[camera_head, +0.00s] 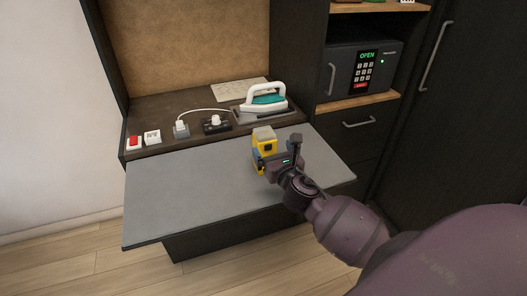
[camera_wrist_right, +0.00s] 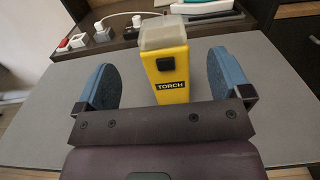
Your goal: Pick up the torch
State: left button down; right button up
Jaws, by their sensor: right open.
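The torch (camera_head: 262,142) is a yellow upright block with a grey top and a dark button. It stands on the grey pull-out board of the vanity. In the right wrist view the torch (camera_wrist_right: 166,69) shows its "TORCH" label and sits between the two blue finger pads. My right gripper (camera_head: 273,157) is open at the torch, with a finger on either side; gaps show between the pads and the torch in the right wrist view (camera_wrist_right: 165,88). My left gripper is not in view.
The grey board (camera_head: 180,195) is otherwise clear. Behind it, a dark shelf holds an iron (camera_head: 263,101), a black switch box (camera_head: 216,125), a grey plug block (camera_head: 181,129), a white block (camera_head: 152,136) and a red switch (camera_head: 134,142). A safe (camera_head: 362,68) reading "OPEN" stands right.

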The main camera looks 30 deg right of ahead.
aim_at(268, 138)
jog(key=shift+x, duration=1.25)
jog(key=shift+r+x, duration=0.15)
jog(key=shift+x, duration=1.3)
jog(key=shift+r+x, duration=0.1)
jog(key=shift+x, duration=1.4)
jog(key=shift+c, duration=0.4)
